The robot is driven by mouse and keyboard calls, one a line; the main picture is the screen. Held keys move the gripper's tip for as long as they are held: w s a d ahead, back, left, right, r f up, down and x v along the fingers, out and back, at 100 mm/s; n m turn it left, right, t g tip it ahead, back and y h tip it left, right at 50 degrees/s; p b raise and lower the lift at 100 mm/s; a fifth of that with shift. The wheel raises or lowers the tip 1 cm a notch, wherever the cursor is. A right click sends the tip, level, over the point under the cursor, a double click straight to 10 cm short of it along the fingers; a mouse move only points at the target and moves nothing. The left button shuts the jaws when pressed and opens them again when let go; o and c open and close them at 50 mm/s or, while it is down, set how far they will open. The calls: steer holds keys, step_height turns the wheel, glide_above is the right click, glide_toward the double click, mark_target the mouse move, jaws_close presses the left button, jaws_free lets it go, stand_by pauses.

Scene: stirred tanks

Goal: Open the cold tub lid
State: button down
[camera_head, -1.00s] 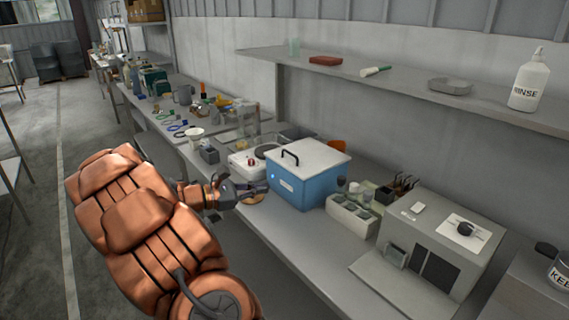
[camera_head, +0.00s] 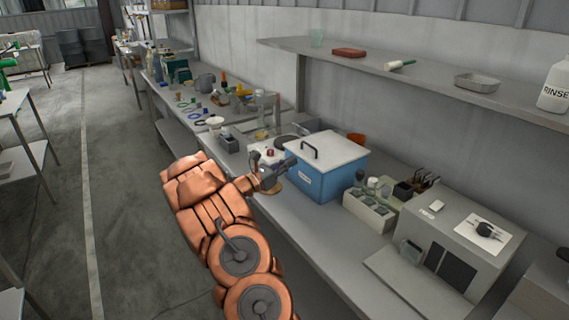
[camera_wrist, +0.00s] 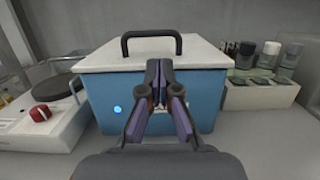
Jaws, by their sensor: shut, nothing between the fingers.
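The cold tub (camera_head: 322,184) is a blue box on the bench, with a flat white lid (camera_head: 338,149) that lies closed on it. A black bar handle (camera_head: 309,148) stands up from the lid's left side. In the wrist view the tub (camera_wrist: 205,95) is straight ahead, and the handle (camera_wrist: 151,35) stands above and beyond the fingertips. My gripper (camera_head: 292,160) is shut and empty in front of the tub's left face. In the wrist view my gripper (camera_wrist: 160,65) overlaps the lid's near edge (camera_wrist: 100,62). I cannot tell whether it touches the tub.
A white hotplate with a red knob (camera_wrist: 40,113) stands left of the tub. A rack of vials (camera_wrist: 262,92) stands close on its right. A grey box unit (camera_head: 452,245) is further right. A wall shelf (camera_head: 430,82) runs above and behind the bench.

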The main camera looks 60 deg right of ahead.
mark_target(304, 158)
steer(key=shift+p+x, duration=0.7)
steer(key=shift+x, duration=2.25)
steer(key=shift+r, duration=0.1)
steer(key=shift+r, duration=0.1)
